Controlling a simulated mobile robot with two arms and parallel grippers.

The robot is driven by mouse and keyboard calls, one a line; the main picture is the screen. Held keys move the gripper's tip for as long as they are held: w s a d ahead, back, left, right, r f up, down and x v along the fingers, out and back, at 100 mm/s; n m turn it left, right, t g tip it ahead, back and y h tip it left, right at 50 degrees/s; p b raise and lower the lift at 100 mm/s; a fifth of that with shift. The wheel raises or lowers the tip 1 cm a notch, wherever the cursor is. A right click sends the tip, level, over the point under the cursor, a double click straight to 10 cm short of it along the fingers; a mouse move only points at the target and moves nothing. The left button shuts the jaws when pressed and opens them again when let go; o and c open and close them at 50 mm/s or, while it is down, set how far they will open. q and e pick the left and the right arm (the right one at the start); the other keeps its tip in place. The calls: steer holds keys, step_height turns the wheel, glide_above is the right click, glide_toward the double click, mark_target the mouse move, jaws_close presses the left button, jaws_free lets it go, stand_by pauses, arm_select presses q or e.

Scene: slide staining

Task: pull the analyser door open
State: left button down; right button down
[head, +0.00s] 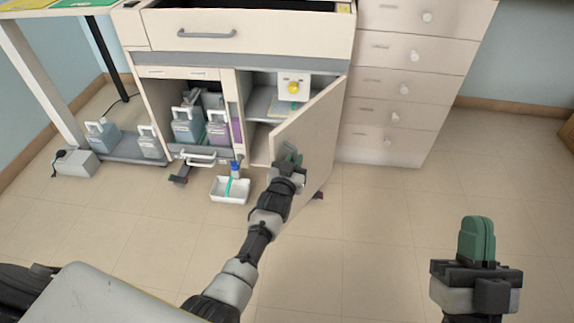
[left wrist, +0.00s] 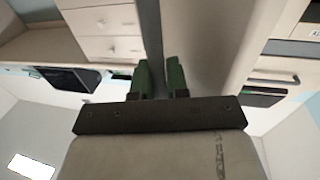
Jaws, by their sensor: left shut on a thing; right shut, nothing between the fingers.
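The analyser door (head: 315,138) is a beige panel on the right side of the analyser cabinet (head: 260,60). It stands ajar, swung out toward me, with the shelf inside showing. My left gripper (head: 288,156) is shut on the door near its free edge. In the left wrist view its green fingers (left wrist: 161,78) reach to the door panel (left wrist: 205,40); the exact grip point is partly hidden. My right gripper (head: 477,240) is shut and empty, out over the floor at the lower right.
A small box with a yellow knob (head: 293,87) is inside the compartment. Grey-green bottles (head: 188,125) stand in the open bay to its left. A white tray (head: 230,189) lies on the floor left of the door. A drawer unit (head: 405,75) stands to the right.

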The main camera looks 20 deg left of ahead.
arm_select(q)
steer(key=shift+w+d+r, duration=0.1)
steer(key=shift+r, duration=0.05)
arm_select(e)
steer(key=shift+d+r+y, duration=0.1)
steer(key=shift+y, duration=0.2)
arm_select(q)
steer(key=c, duration=1.4)
jaws_free()
